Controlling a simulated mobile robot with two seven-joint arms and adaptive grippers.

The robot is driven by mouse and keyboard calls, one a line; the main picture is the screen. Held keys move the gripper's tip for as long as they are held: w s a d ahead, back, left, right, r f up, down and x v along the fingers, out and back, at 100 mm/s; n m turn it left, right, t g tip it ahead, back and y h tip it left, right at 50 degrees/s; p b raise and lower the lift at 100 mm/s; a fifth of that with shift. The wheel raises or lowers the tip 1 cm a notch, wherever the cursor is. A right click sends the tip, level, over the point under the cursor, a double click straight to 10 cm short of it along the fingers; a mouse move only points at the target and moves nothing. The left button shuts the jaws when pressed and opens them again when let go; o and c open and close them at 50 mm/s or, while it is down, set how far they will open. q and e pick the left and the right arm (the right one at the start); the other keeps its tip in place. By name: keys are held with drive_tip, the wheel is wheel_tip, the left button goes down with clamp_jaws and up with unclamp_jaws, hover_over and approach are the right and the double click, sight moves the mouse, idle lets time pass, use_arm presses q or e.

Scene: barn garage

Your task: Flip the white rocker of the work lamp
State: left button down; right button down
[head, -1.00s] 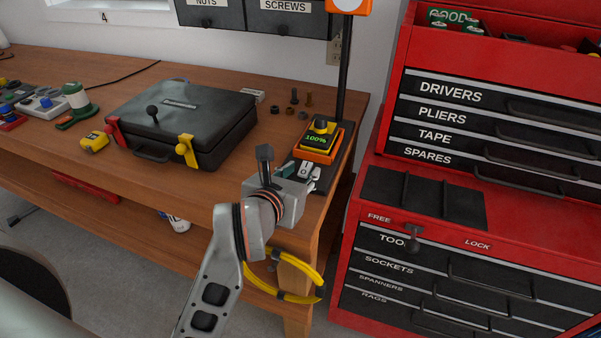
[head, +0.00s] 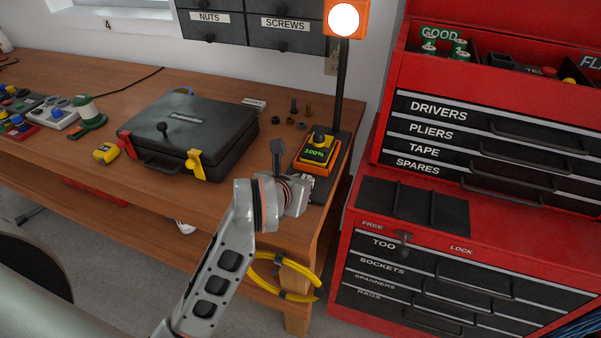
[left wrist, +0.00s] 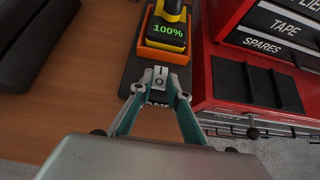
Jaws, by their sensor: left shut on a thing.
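The work lamp's orange head (head: 345,19) shows a bright white face at the top of the head view, on a dark post (head: 342,85). Its white rocker (left wrist: 160,77), marked I and O, sits on the dark base (left wrist: 133,73) in front of an orange holder (head: 317,156). In the head view the rocker (head: 308,181) is mostly hidden by my gripper. My left gripper (left wrist: 158,94) is at the rocker's near end, with its fingertips closed in on either side. The exact contact is hard to see. My right gripper is in neither view.
A yellow-black battery unit reading 100% (head: 315,149) stands in the holder. A black case (head: 188,130) with yellow and red latches lies to the left on the wooden bench (head: 75,75). A red tool chest (head: 385,120) stands close on the right.

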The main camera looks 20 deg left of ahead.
use_arm(q)
drive_tip(key=shift+w+r+g, duration=0.2)
drive_tip(key=shift+g, duration=0.7)
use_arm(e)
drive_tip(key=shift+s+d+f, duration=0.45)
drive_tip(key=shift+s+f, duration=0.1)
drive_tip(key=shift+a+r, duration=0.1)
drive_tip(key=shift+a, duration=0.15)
use_arm(q)
drive_tip(key=c, duration=1.9)
unclamp_jaws()
drive_tip(key=shift+v, duration=5.95)
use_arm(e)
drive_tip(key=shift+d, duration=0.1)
use_arm(q)
drive_tip(key=shift+w, duration=0.1)
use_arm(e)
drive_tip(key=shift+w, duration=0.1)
